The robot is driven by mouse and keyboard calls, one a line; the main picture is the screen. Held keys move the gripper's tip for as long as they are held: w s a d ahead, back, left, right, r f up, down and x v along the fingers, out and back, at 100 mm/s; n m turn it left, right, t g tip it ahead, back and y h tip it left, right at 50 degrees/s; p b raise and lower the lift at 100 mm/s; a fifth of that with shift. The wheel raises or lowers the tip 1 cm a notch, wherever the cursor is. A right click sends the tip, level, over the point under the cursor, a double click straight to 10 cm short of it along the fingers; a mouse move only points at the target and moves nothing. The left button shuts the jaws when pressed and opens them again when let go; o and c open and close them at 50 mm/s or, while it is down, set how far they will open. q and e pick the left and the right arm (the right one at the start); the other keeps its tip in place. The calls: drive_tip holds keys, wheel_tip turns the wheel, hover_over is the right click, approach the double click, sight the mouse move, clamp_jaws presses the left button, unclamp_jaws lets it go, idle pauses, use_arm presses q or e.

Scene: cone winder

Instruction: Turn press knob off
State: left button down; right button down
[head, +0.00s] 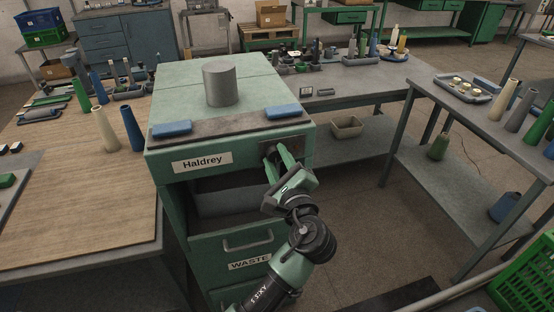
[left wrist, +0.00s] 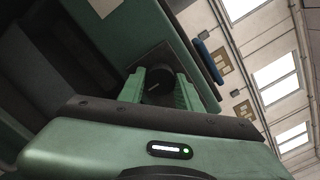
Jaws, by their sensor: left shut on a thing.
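The press is a green cabinet with a "Haldrey" label (head: 202,162) and a grey cylinder (head: 220,84) on top. Its dark round knob (left wrist: 157,84) sits on the front face, at the right under the top edge, with a pale mark on it. My left gripper (head: 281,156) reaches up to the knob from below. In the left wrist view its green fingers (left wrist: 160,88) stand on both sides of the knob and are shut on it. In the head view the fingers partly hide the knob. My right gripper is not in view.
Two blue pads (head: 172,129) lie on the press top's front edge. Below are an open bay and a drawer labelled "WASTE" (head: 249,263). A wooden table (head: 80,190) with cones stands left, and grey benches (head: 445,110) stand right. Open floor (head: 365,225) lies to the right.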

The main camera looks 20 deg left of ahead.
use_arm(q)
drive_tip(key=c, duration=1)
unclamp_jaws()
drive_tip(key=shift+o, duration=0.2)
drive_tip(key=shift+s, duration=0.1)
drive_tip(key=shift+s+d+f, duration=0.1)
drive_tip(key=shift+s+d, duration=0.15)
drive_tip(key=b+v, duration=0.1)
drive_tip(key=v, duration=0.6)
drive_tip(key=shift+b, duration=0.3)
